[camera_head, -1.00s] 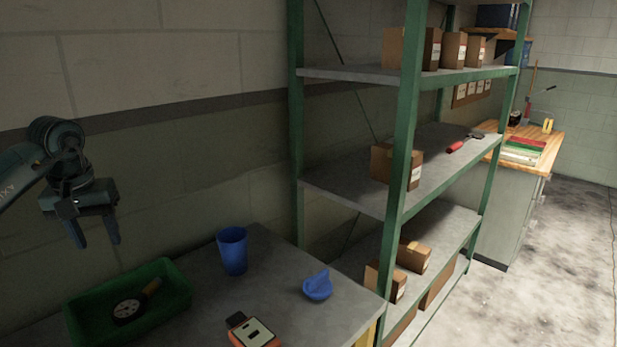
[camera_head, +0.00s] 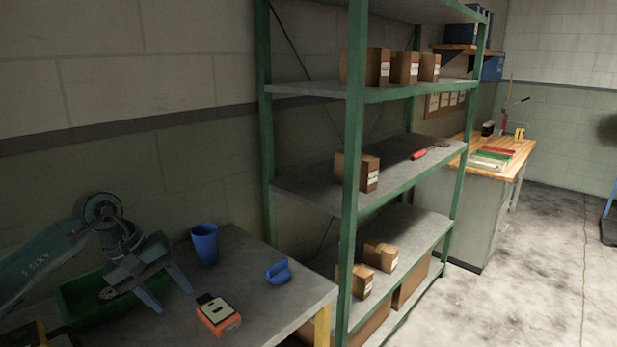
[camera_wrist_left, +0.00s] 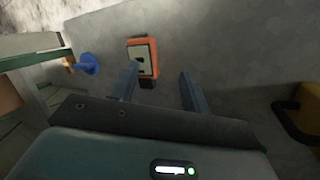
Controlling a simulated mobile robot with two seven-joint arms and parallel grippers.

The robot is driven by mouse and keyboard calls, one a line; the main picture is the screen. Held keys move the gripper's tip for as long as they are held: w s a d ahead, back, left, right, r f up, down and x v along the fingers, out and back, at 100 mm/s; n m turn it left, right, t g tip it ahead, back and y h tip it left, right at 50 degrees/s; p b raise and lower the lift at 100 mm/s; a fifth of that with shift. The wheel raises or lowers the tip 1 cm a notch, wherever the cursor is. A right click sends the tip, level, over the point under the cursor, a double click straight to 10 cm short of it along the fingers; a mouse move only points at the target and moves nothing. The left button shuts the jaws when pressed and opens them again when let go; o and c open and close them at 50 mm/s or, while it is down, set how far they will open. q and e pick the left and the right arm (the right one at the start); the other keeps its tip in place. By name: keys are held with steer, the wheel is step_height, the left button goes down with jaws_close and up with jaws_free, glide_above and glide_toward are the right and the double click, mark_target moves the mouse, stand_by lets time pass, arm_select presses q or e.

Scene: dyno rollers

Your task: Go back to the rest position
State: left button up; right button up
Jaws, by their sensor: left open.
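My left gripper (camera_head: 171,297) is open and empty, with its two fingers pointing down over the grey table, in front of the green tray. It also shows in the left wrist view (camera_wrist_left: 160,77), the fingers spread apart. One finger there overlaps the edge of the orange device (camera_wrist_left: 142,60) in the picture, and I cannot tell the gap between them. My right gripper is in neither view.
On the table (camera_head: 262,305) are a green tray (camera_head: 75,300), a blue cup (camera_head: 205,245), a blue part (camera_head: 278,272) and the orange device (camera_head: 219,316). A green-framed shelf (camera_head: 353,180) with cardboard boxes stands right. Floor (camera_head: 520,280) beyond is open.

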arm_select(q)
steer(key=s+d+n+t+h+p, duration=0.1)
steer(key=s+d+n+t+h, duration=0.25)
steer(key=d+n+h, duration=0.6)
steer(key=s+d+n+t+h+p, duration=0.2)
steer(key=s+d+n+t+h, duration=0.15)
steer(key=d+n, duration=1.05)
steer(key=s+a+f+m+y, duration=0.2)
steer(key=s+f+m+y, duration=0.2)
steer(key=m, duration=0.6)
steer(key=s+a+f+m+t+y+p, duration=0.1)
steer(key=s+a+f+m+y, duration=0.2)
steer(key=s+f+m+y, duration=0.2)
steer(key=s+a+f+m+y+p, duration=0.1)
steer(key=s+a+f+m+y, duration=0.2)
steer(key=f+m, duration=0.7)
steer(key=s+m+y, duration=0.2)
steer(key=s+m, duration=0.2)
steer(key=m, duration=0.3)
steer(key=shift+t, duration=0.4)
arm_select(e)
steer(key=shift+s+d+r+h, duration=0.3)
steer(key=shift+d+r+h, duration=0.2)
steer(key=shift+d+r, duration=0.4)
